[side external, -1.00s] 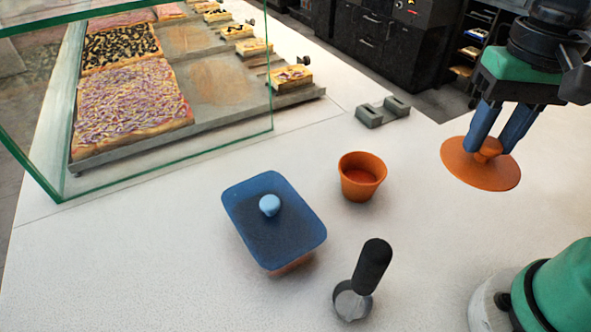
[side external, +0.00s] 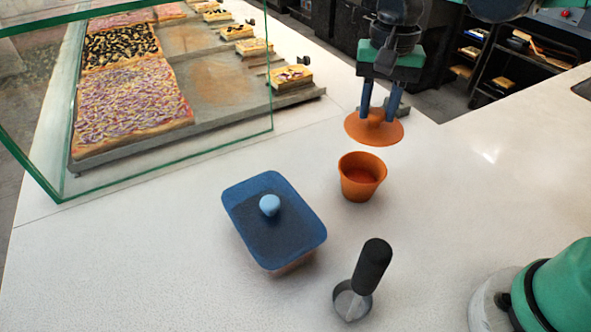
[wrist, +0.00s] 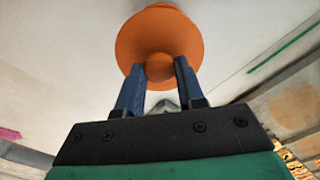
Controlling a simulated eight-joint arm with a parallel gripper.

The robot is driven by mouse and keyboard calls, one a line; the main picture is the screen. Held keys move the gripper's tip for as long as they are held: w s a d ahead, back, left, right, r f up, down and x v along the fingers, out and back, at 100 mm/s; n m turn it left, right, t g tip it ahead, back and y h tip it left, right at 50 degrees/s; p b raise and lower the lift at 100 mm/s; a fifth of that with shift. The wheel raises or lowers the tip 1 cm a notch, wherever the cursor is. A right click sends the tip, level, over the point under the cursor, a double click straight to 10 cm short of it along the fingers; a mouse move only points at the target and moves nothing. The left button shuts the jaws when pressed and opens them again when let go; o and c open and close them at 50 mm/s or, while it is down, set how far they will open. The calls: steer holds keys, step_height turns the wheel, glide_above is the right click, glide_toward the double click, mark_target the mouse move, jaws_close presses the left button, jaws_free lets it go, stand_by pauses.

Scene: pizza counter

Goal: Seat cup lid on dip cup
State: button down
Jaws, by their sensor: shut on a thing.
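The orange dip cup (side external: 361,180) stands upright and open on the white counter, right of centre in the side view. My gripper (side external: 377,114) is shut on the knob of the round orange cup lid (side external: 374,130). The lid is held in the air, above and a little behind the cup in the picture, apart from it. In the wrist view the lid (wrist: 158,38) sits beyond my blue fingertips (wrist: 160,68), its knob between them. A small orange piece behind the lid's top edge in the wrist view may be the cup, mostly hidden.
A container with a blue lid (side external: 275,232) stands left of the cup. A scoop with a black handle (side external: 371,267) stands in front of it. Pizza trays (side external: 215,85) sit behind a glass guard (side external: 170,150) at the left. The counter right of the cup is clear.

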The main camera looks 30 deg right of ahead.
mark_target(372, 124)
steer(key=shift+w+f, duration=0.15)
steer(key=shift+f, duration=0.15)
steer(key=shift+f, duration=2.35)
steer(key=shift+f, duration=1.45)
stand_by(0.8)
steer(key=shift+c, duration=2.3)
jaws_free()
